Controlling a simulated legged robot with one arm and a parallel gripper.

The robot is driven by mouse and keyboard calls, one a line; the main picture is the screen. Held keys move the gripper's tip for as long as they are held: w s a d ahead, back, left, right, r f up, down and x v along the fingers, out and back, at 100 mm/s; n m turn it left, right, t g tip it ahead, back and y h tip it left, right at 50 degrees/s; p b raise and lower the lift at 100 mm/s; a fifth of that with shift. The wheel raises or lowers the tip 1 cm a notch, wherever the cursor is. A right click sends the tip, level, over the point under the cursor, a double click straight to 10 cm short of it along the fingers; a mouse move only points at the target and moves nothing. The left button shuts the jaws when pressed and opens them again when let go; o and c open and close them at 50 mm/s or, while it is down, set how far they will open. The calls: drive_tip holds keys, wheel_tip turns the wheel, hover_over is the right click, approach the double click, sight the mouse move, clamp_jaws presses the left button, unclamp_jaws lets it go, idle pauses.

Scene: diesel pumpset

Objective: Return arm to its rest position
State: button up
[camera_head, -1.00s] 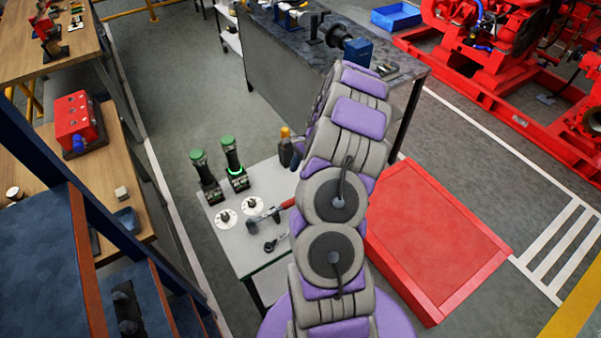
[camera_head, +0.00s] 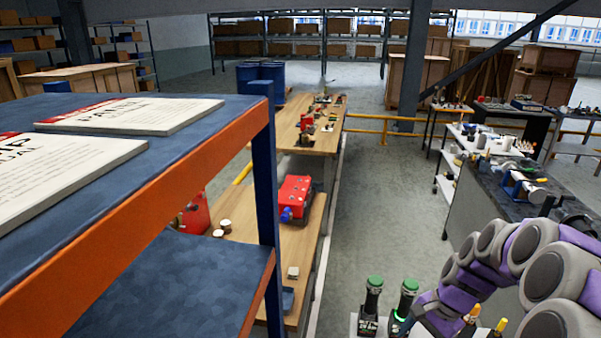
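My grey and purple arm (camera_head: 520,262) is folded across the lower right of the head view, its large round joints near the camera. It bends toward a purple section beside two green-topped black tools (camera_head: 373,300) at the bottom edge. My gripper's fingers do not show. I cannot see whether they hold anything.
A blue shelf with an orange beam (camera_head: 150,225) fills the left and bears white manuals (camera_head: 130,115). Beyond it, a wooden bench (camera_head: 310,140) carries a red box (camera_head: 294,197). A dark workbench (camera_head: 490,195) stands at the right. Grey floor (camera_head: 385,200) is open between the benches.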

drive_tip(key=s+a+r+n+g+h+b, duration=0.1)
drive_tip(key=s+a+r+n, duration=0.2)
drive_tip(key=s+a, duration=0.2)
drive_tip(key=s+a+r+n+h, duration=0.1)
drive_tip(key=s+a+r+n, duration=0.2)
drive_tip(key=s+a, duration=0.15)
drive_tip(key=s+a+n+h, duration=0.1)
drive_tip(key=s+a+n, duration=0.1)
drive_tip(key=s, duration=0.6)
drive_tip(key=s+a+n+h+b, duration=0.1)
drive_tip(key=s+a+n, duration=0.1)
drive_tip(key=s+n, duration=0.2)
drive_tip(key=shift+s+a+r, duration=0.2)
drive_tip(key=shift+s+r, duration=0.2)
drive_tip(key=shift+s, duration=1.5)
